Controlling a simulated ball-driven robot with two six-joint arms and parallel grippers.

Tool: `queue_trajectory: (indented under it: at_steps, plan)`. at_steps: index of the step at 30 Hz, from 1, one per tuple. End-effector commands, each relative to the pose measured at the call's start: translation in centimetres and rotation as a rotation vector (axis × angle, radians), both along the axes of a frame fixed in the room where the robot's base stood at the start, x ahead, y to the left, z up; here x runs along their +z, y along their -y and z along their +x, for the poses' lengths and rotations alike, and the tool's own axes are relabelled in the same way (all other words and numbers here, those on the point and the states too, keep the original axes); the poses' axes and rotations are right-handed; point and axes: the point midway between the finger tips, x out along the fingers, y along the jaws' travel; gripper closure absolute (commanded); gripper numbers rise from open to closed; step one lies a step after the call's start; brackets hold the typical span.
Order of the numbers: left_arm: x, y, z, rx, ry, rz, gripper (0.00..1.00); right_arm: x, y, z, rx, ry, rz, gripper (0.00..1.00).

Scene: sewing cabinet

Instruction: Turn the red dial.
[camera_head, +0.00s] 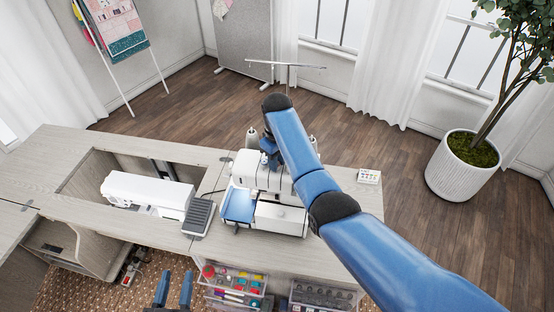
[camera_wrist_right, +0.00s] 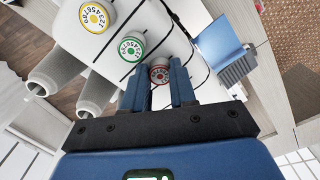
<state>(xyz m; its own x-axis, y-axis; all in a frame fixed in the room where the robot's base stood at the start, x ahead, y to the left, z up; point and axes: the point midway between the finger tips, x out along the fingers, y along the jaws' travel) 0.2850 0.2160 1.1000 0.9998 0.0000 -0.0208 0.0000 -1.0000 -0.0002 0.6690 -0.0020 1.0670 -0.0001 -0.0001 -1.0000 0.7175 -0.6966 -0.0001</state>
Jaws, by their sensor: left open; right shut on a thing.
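The red dial (camera_wrist_right: 159,73) is a white numbered knob with a red ring, on the white serger's body (camera_wrist_right: 112,55). My right gripper (camera_wrist_right: 160,71) has its two blue fingers on either side of the dial and is shut on it. In the head view the serger (camera_head: 267,214) stands on the cabinet top, and my right arm reaches across it; the red dial is hidden there. My left gripper (camera_head: 172,289) is open and empty at the lower edge of the head view, in front of the cabinet.
A green dial (camera_wrist_right: 131,47) and a yellow dial (camera_wrist_right: 96,17) sit beside the red one. A white sewing machine (camera_head: 147,193) and a grey foot pedal (camera_head: 199,216) lie to the left. Clear bins (camera_head: 236,283) hang below the cabinet front. A potted plant (camera_head: 463,168) stands right.

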Motion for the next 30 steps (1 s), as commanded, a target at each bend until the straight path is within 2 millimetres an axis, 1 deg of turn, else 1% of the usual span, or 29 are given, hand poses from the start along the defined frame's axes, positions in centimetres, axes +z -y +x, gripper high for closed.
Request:
queue_trajectory:
  at_steps: [3,9,13,21,22,26,30]
  plan:
    - [0.53,0.00,0.00,0.000,0.000,0.000,0.57,0.20,0.00,0.00,0.126,-0.001,-0.001,1.00]
    - [0.80,0.00,0.01,0.000,0.000,0.000,0.57,0.12,-0.01,0.04,0.289,0.000,0.000,1.00]
    - [0.82,0.00,0.01,0.000,0.000,0.000,0.57,0.09,-0.01,0.05,0.326,0.001,0.000,1.00]
    - [0.80,0.00,0.01,0.000,0.000,0.000,0.57,0.09,-0.02,0.08,0.327,0.002,0.001,1.00]
    - [0.80,0.00,0.01,0.000,0.000,0.000,0.57,0.09,-0.02,0.08,0.327,0.002,0.001,0.69]
    - [0.79,0.00,0.01,0.000,0.000,0.000,0.57,0.08,-0.02,0.06,0.327,0.002,0.001,0.49]
    - [0.79,0.00,0.01,0.000,0.000,0.000,0.57,0.06,-0.01,0.05,0.326,0.001,0.000,0.48]
